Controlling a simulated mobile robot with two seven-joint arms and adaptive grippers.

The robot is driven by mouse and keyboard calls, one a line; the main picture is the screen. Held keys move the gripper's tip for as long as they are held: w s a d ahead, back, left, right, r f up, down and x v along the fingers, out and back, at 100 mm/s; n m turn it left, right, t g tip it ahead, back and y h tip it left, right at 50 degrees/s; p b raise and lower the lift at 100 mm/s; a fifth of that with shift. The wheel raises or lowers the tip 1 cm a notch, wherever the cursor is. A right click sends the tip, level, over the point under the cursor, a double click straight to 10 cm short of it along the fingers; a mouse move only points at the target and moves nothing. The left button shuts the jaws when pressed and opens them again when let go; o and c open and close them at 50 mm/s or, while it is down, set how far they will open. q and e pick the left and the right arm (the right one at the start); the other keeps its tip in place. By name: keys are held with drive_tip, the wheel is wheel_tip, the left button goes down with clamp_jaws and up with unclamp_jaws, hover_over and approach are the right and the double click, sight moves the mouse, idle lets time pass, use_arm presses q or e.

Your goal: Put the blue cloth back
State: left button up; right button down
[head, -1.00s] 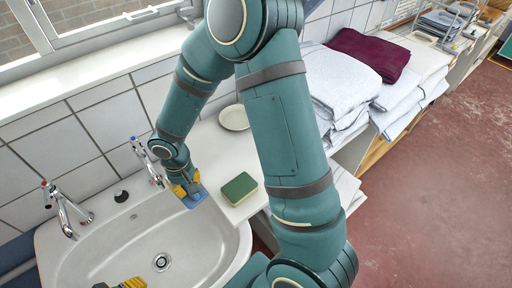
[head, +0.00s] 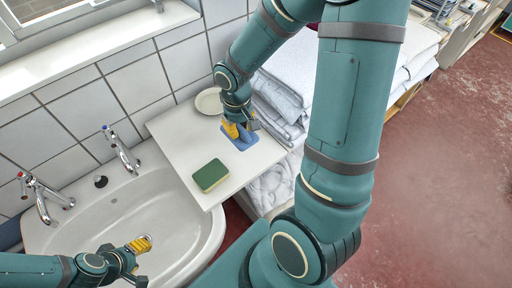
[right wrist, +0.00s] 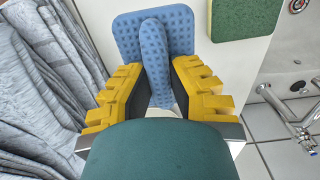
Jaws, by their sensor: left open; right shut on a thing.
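The blue cloth (head: 240,137) is at the white counter top (head: 180,137), right of the sponge; it also shows in the right wrist view (right wrist: 155,40). My right gripper (head: 238,128) is shut on a raised fold of the cloth, between its yellow fingers (right wrist: 160,85). The flat part of the cloth spreads out beyond the fingertips. I cannot tell whether it rests on the counter or hangs just above it. My left gripper (head: 138,258) is open and empty over the sink basin.
A green and yellow sponge (head: 210,175) and a pale dish (head: 209,101) are on the counter. The white sink (head: 165,215) with two taps (head: 121,150) is at left. Folded linens (head: 285,95) stand close to the right of my right gripper.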

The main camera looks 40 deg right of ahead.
drive_tip(key=shift+s+d+r, duration=0.15)
drive_tip(key=shift+s+d, duration=0.15)
drive_tip(key=shift+d, duration=0.15)
drive_tip(key=shift+s+d+f, duration=0.1)
drive_tip(key=shift+f, duration=0.25)
drive_tip(key=b, duration=0.1)
hover_over(245, 153)
wheel_tip(245, 153, down, 5)
drive_tip(key=shift+f, duration=0.15)
wheel_tip(245, 153, down, 3)
drive_tip(key=shift+s+f+b, duration=0.1)
drive_tip(key=shift+f+b, duration=0.05)
drive_tip(key=shift+b, duration=0.3)
drive_tip(key=shift+d+f, duration=0.1)
drive_tip(key=shift+f, duration=0.25)
